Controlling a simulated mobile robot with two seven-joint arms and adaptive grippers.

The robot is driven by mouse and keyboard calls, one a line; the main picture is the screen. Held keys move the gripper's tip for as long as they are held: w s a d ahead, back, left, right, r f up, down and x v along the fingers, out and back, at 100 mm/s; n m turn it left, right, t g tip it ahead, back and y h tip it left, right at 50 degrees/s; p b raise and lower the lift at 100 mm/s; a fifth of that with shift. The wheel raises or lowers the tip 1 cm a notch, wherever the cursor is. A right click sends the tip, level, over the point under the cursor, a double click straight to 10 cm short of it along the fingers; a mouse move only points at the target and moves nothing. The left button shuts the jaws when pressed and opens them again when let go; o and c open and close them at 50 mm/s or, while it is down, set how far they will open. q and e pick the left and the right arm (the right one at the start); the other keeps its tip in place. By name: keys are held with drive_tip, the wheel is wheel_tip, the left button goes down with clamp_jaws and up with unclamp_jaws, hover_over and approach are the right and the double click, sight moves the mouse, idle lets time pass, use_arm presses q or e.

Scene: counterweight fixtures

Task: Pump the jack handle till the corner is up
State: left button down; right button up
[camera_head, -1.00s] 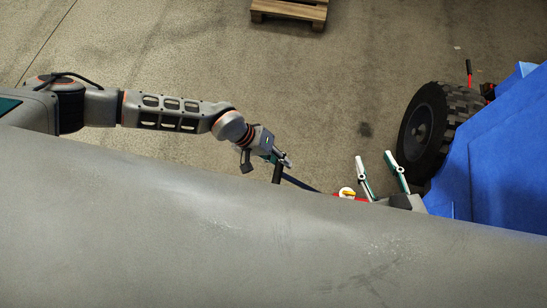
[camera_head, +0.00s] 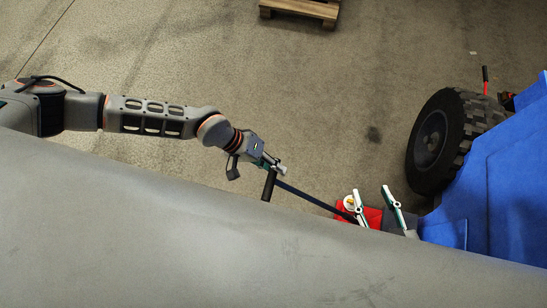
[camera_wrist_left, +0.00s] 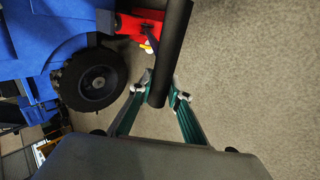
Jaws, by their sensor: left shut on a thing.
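The jack handle is a dark bar (camera_head: 312,199) with a black grip (camera_head: 269,186), slanting down to the right to the red jack (camera_head: 373,215) in the head view. My left gripper (camera_head: 272,168) is shut on the handle near its grip end. In the left wrist view the black handle (camera_wrist_left: 174,45) passes between the fingertips of my left gripper (camera_wrist_left: 164,91), and the red jack (camera_wrist_left: 130,25) shows beyond. My right gripper (camera_head: 374,198) is open and empty, its two pale fingers spread beside the jack. The jack's lower part is hidden.
A blue vehicle body (camera_head: 505,190) with a large black wheel (camera_head: 432,143) stands right of the jack. A wooden pallet (camera_head: 301,8) lies at the top. A red-handled item (camera_head: 485,78) is behind the wheel. The floor between is clear.

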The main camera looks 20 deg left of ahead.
use_arm(q)
drive_tip(key=d+r+y+p, duration=0.2)
drive_tip(key=d+r+p, duration=0.5)
drive_tip(key=d+p, duration=0.1)
drive_tip(key=shift+s+d+r+y+p, duration=0.2)
drive_tip(key=shift+y+p, duration=0.1)
drive_tip(key=shift+p, duration=0.25)
use_arm(e)
drive_tip(key=w+r+t, duration=0.1)
drive_tip(key=w+r, duration=0.2)
drive_tip(key=r, duration=0.6)
drive_tip(key=w+r+t, duration=0.2)
drive_tip(key=w+r, duration=0.1)
drive_tip(key=r, duration=0.7)
drive_tip(key=shift+n, duration=0.3)
use_arm(q)
drive_tip(key=shift+a, duration=0.1)
